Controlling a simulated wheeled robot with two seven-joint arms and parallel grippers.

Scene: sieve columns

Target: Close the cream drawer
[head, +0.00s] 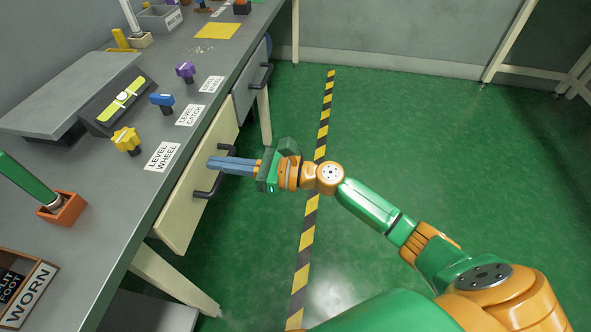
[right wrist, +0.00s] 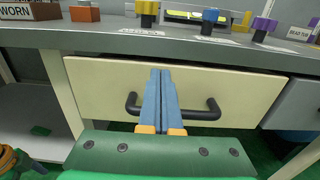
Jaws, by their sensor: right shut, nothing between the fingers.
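The cream drawer (head: 185,213) is under the edge of the grey bench, with a black bar handle (head: 206,190) on its front. In the right wrist view the cream drawer (right wrist: 95,88) fills the middle, with a narrow dark gap above its front; how far out it stands is hard to tell. My right gripper (head: 213,164) is shut and empty, its blue fingers pointing at the drawer front in the handle area. In the right wrist view the fingers (right wrist: 162,75) overlap the handle's middle; contact is unclear. My left gripper is not in view.
A grey drawer (head: 250,83) with its own black handle is beyond the cream one. The bench top (head: 90,190) holds a yellow knob (head: 126,139), a blue knob (head: 162,101), a purple knob (head: 186,70) and labels. The green floor (head: 430,150) right of the striped line is clear.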

